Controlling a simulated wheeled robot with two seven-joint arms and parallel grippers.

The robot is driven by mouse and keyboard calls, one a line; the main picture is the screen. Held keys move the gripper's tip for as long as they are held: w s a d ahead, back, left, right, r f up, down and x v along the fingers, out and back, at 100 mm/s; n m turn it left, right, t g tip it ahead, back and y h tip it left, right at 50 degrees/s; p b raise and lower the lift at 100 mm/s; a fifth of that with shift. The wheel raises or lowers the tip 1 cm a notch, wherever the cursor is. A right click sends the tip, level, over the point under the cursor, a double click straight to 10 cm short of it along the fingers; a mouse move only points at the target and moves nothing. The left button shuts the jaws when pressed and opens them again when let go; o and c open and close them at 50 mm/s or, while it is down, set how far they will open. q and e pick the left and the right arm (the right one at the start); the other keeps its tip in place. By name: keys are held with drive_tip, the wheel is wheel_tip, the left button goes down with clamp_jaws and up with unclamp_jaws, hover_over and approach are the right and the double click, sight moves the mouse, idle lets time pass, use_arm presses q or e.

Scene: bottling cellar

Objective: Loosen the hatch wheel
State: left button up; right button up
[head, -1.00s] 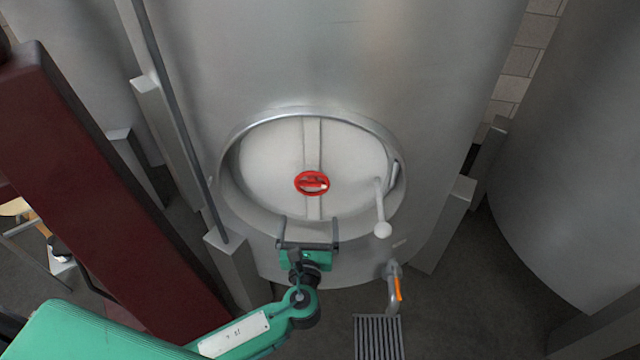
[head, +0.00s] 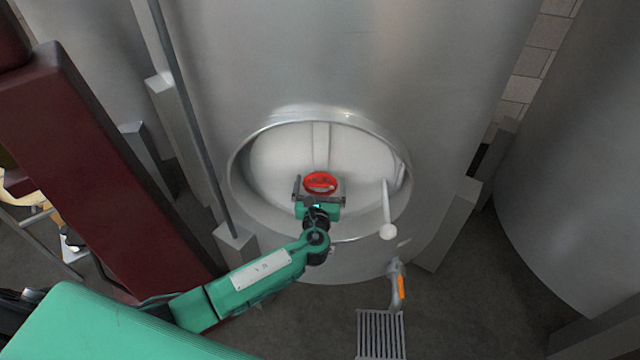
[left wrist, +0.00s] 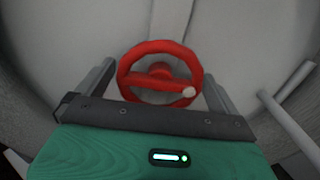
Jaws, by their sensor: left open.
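The red hatch wheel (head: 320,183) sits at the middle of the round pale hatch (head: 275,165) in the steel tank. In the left wrist view the wheel (left wrist: 158,72) is a red ring with a hub and a pale knob at its lower right. My left gripper (head: 319,184) is open, its fingers to the left and right of the wheel. In the left wrist view the two grey fingers (left wrist: 160,80) flank the wheel with a gap on each side. I cannot tell how deep the wheel lies between them. My right gripper is not in view.
A pale handle with a round end (head: 387,232) hangs at the hatch's right. Below it are a pipe with an orange lever (head: 401,287) and a floor grate (head: 381,335). A dark red beam (head: 110,170) stands at left. Another tank (head: 575,170) stands at right.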

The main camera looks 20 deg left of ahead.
use_arm(q)
drive_tip(key=c, duration=1)
drive_tip(key=shift+f, duration=0.1)
